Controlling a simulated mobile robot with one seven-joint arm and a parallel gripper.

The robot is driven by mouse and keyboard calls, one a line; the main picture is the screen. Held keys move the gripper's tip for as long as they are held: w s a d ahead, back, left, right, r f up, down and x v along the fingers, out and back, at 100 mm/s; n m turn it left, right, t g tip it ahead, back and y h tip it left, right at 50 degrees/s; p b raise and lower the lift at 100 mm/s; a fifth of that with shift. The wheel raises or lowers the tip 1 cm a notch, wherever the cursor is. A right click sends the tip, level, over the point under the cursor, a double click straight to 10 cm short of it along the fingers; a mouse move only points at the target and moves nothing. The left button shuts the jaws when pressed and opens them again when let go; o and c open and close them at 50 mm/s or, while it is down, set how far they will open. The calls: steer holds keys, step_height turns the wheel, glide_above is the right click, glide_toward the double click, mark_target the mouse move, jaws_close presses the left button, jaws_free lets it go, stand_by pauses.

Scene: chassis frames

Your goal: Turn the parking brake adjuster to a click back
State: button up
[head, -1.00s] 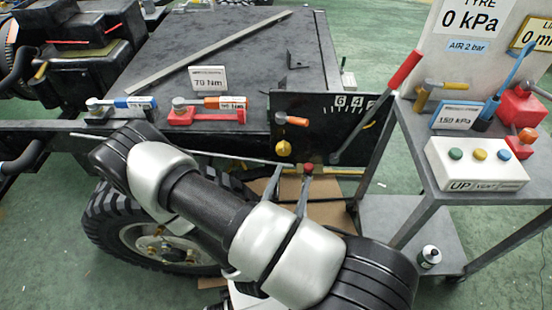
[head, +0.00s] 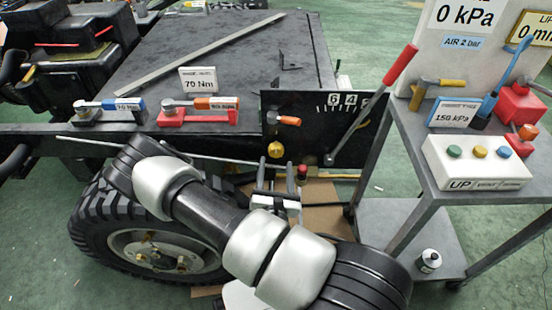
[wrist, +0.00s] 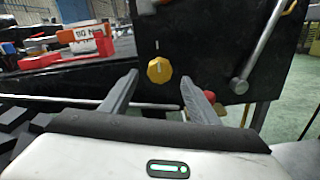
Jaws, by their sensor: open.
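The adjuster appears to be the round yellow knob (head: 276,149) low on the black panel (head: 340,110). In the wrist view the same knob (wrist: 160,69) shows a pale line on its face, close to upright, below a short pale mark on the panel. My gripper (head: 275,170) is open and empty, just below the knob in the head view. In the wrist view my gripper (wrist: 160,78) has one finger on each side of the knob's line, with the knob beyond the fingertips. They look apart; the exact gap cannot be told.
A red-handled lever (head: 372,103) slants across the panel beside a number scale. An orange handle (head: 289,120) sits above the knob. A red-topped part (head: 303,170) stands right of my fingers. A tyre (head: 145,240) is below left; a grey cart (head: 425,150) is right.

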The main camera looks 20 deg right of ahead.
mark_target(276, 153)
steer(key=shift+b+x, duration=0.3)
steer(key=shift+x, duration=2.1)
steer(key=shift+a, duration=0.1)
steer(key=c, duration=1)
